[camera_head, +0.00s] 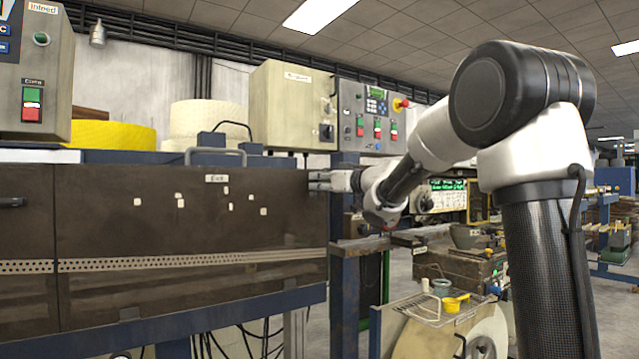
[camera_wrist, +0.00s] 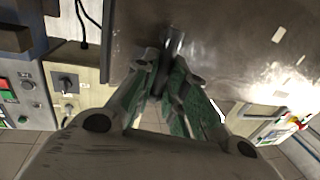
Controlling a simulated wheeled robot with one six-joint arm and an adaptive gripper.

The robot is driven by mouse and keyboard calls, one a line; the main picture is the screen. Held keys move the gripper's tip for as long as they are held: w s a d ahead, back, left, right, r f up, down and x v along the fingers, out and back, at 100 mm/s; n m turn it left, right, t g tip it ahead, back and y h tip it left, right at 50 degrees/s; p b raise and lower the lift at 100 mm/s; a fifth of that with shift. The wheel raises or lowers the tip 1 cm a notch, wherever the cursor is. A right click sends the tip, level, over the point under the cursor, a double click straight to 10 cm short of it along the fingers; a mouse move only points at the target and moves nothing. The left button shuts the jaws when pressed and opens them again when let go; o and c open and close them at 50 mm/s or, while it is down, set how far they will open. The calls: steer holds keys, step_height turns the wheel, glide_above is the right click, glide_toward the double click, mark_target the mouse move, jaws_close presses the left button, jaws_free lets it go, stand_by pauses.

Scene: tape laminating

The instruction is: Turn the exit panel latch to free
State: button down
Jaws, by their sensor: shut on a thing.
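The exit panel (camera_head: 150,225) is a wide dark brown sheet with a small white "Exit" label near its top right. My gripper (camera_head: 318,182) is at the panel's right edge, a little below the label's height on the far right. In the wrist view, my gripper (camera_wrist: 166,70) has its two green-padded fingers closed in on the latch (camera_wrist: 174,42), a small dark bar standing at the panel's edge. The latch's lower part is hidden between the fingertips. In the head view the fingers cover the latch, and I cannot tell its turn angle.
A grey handle (camera_head: 215,152) stands on the panel's top edge. A blue post (camera_head: 344,270) is just right of the panel. A control box (camera_head: 370,118) with buttons is above my gripper. A cluttered bench (camera_head: 455,265) is at lower right.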

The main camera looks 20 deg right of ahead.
steer(key=c, duration=1.5)
jaws_free()
steer(key=shift+f, duration=0.1)
steer(key=shift+o, duration=0.2)
steer(key=shift+d, duration=0.1)
steer(key=v, duration=1.2)
